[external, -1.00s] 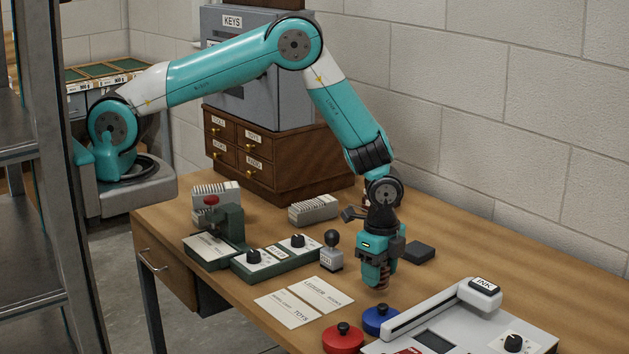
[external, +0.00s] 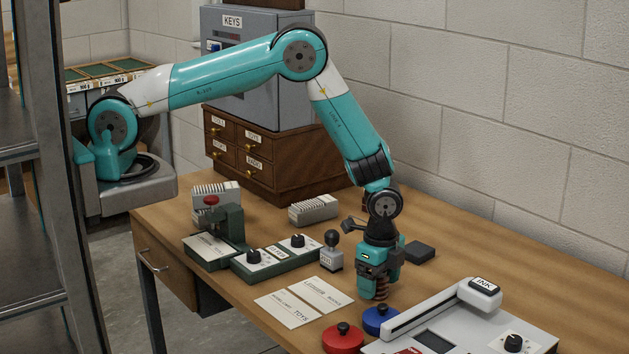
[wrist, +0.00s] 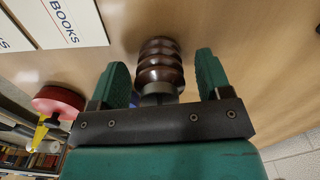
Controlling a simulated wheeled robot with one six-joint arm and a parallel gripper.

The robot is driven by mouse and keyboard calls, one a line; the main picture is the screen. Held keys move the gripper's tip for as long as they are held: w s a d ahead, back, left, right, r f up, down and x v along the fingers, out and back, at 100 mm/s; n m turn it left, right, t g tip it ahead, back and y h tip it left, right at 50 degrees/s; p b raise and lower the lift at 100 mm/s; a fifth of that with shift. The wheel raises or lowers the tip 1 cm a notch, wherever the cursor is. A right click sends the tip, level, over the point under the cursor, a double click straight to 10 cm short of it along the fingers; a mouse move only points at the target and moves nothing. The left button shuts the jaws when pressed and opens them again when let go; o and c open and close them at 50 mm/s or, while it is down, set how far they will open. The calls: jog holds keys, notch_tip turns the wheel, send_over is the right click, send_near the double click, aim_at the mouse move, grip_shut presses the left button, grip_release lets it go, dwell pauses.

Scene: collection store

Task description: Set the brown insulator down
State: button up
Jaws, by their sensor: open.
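The brown ribbed insulator (external: 381,289) is at the tabletop, upright, just right of the paper cards. In the wrist view the insulator (wrist: 160,62) lies between my fingers, with a gap visible on each side. My gripper (external: 378,281) points down over it and is open; the green fingers (wrist: 160,66) stand either side of the insulator without visibly touching it. The gripper hides the insulator's upper part in the external view.
Cards marked LEDGER BOOKS (external: 321,295) and TOYS (external: 286,308) lie to the left. A blue disc (external: 380,320) and red disc (external: 342,339) with knobs are close in front. A hand stamp (external: 331,252) stands left, a dark block (external: 419,252) right, a grey INK device (external: 455,325) front right.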

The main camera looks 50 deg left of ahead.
notch_tip(320, 180, up, 12)
jog(key=shift+r+b, duration=0.15)
jog(key=shift+b, duration=1.1)
jog(key=a+r+n+t+y, duration=0.1)
jog(key=a+r+n, duration=0.5)
jog(key=a, duration=0.7)
jog(key=a+r+n+y, duration=0.1)
jog(key=a+r+n, duration=0.3)
jog(key=a+r, duration=0.6)
jog(key=s+a+r+n+y, duration=0.1)
jog(key=s+a+r+n, duration=0.1)
jog(key=s+a+n, duration=0.4)
jog(key=s+a+r+n+g+y, duration=0.1)
jog(key=s+a+r+n, duration=0.2)
jog(key=s+a+n, duration=0.4)
jog(key=s+a, duration=0.8)
jog(key=shift+a, duration=0.35)
